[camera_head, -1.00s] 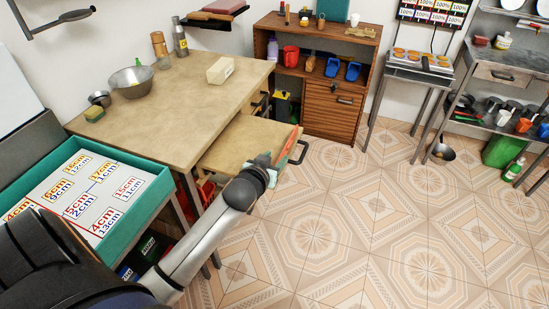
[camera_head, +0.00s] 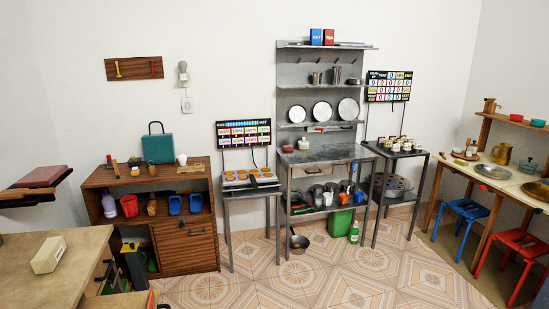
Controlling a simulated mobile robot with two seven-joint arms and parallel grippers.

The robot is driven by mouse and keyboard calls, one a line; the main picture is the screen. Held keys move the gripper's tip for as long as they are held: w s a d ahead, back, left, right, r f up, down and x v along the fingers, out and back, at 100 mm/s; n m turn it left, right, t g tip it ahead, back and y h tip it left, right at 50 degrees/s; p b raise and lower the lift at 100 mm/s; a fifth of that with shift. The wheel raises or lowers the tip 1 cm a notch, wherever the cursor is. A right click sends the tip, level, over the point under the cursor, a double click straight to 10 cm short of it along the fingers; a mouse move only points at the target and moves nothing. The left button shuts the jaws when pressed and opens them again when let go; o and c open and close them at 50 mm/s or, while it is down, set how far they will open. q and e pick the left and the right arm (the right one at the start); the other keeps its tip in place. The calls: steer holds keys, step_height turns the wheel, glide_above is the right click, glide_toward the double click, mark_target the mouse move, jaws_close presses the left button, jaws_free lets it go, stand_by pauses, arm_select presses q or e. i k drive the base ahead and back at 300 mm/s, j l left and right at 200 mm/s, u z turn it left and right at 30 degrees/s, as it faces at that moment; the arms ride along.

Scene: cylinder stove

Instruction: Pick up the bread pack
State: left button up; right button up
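No thing in view can be told for sure as the bread pack. A cream, loaf-shaped block (camera_head: 48,255) with small marks on its end lies on the beige table (camera_head: 75,262) at the far left; I cannot tell whether it is the bread pack. Neither of my grippers is in view, and nothing is seen touching the block.
A wooden cabinet (camera_head: 187,250) stands beyond the table. A small griddle stand (camera_head: 250,190), a metal shelf unit (camera_head: 322,154) and a side stand (camera_head: 397,151) line the wall. Blue (camera_head: 466,209) and red (camera_head: 522,240) stools stand at right. The tiled floor (camera_head: 345,280) ahead is mostly clear.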

mark_target(46, 260)
steer(key=u, duration=1.5)
steer(key=i+l+z, duration=0.25)
steer(key=l, duration=0.15)
steer(key=i+l+z, duration=0.2)
steer(key=l, duration=0.2)
steer(key=i+l+z, duration=0.1)
steer(key=l+z, duration=0.15)
steer(key=l, duration=0.15)
steer(key=i+l+z, duration=0.25)
steer(key=i, duration=0.25)
steer(key=i+l+z, duration=0.2)
steer(key=i, duration=0.3)
steer(key=i+u, duration=0.35)
steer(key=i+l+u, duration=0.15)
steer(key=u, duration=0.2)
steer(key=i+l+u, duration=0.3)
steer(key=i+j, duration=0.1)
